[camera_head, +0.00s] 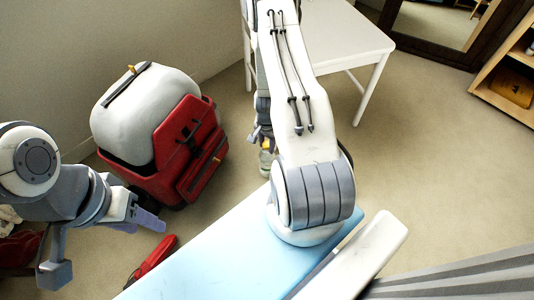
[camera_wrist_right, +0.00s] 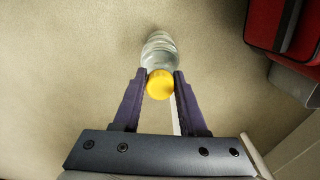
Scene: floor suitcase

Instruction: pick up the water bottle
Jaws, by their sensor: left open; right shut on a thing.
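The clear water bottle (camera_wrist_right: 159,48) with a yellow cap (camera_wrist_right: 160,85) is in the right wrist view. My right gripper (camera_wrist_right: 160,74) is shut on it, one dark purple finger on each side at the cap and neck. In the head view the bottle (camera_head: 266,163) shows only partly, beside my right arm, which hides much of it. My left gripper (camera_head: 146,221) is open and empty at the lower left, above the floor and well apart from the bottle.
A red and white suitcase (camera_head: 152,118) stands on the carpet left of the bottle. A red object (camera_head: 153,259) lies near the light blue surface (camera_head: 205,262) in front. A white table (camera_head: 345,38) is behind my right arm. Carpet to the right is clear.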

